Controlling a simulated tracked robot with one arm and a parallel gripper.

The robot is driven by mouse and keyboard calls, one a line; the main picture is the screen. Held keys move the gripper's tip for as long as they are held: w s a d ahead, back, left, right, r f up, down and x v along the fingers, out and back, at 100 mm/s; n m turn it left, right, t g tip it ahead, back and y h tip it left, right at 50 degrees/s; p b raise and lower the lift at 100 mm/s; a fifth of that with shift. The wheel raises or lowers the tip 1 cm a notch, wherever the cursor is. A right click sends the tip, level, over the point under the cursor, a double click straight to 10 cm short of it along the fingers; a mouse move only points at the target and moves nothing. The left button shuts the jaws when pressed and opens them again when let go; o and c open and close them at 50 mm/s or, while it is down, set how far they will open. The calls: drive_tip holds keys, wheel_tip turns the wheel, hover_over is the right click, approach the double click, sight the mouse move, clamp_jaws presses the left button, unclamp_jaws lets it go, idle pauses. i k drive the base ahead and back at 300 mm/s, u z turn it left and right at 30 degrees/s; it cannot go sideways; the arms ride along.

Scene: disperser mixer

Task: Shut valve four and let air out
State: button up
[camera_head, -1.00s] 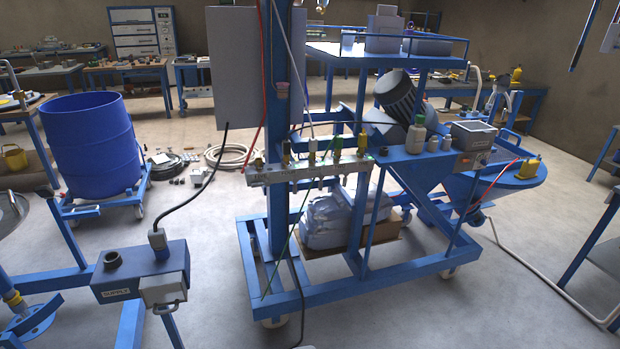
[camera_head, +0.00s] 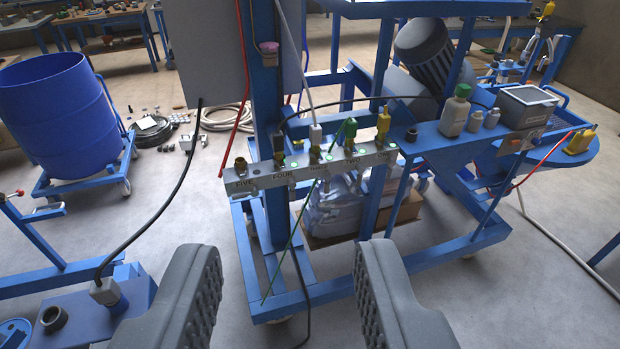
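A grey valve manifold bar (camera_head: 262,182) crosses the blue post, with labels reading FIVE, FOUR, THREE, TWO and ONE from left to right. Valve four (camera_head: 279,147) is a small dark and brass fitting above the FOUR label, close to the post. Its handle position is too small to tell. A brass fitting (camera_head: 241,164) stands above FIVE. A white-topped fitting (camera_head: 315,135), a green one (camera_head: 350,130) and a yellow one (camera_head: 383,120) stand to the right. My gripper (camera_head: 288,255) is open and empty, its two grey fingers below and in front of the manifold, apart from it.
The blue frame (camera_head: 330,295) carries the manifold. Black, red, white and green hoses hang around it. A grey cabinet (camera_head: 205,50) is above left. A blue supply box (camera_head: 85,315) with a black cable is at lower left. A blue drum (camera_head: 65,115) stands left. Bottles (camera_head: 455,112) stand on the right shelf.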

sight(291, 181)
drive_tip(key=u, duration=0.05)
drive_tip(key=k, duration=1.3)
drive_tip(key=z, duration=0.3)
drive_tip(key=i, duration=0.6)
drive_tip(key=z, duration=0.4)
drive_tip(key=i, duration=1.9)
drive_tip(key=u, duration=0.65)
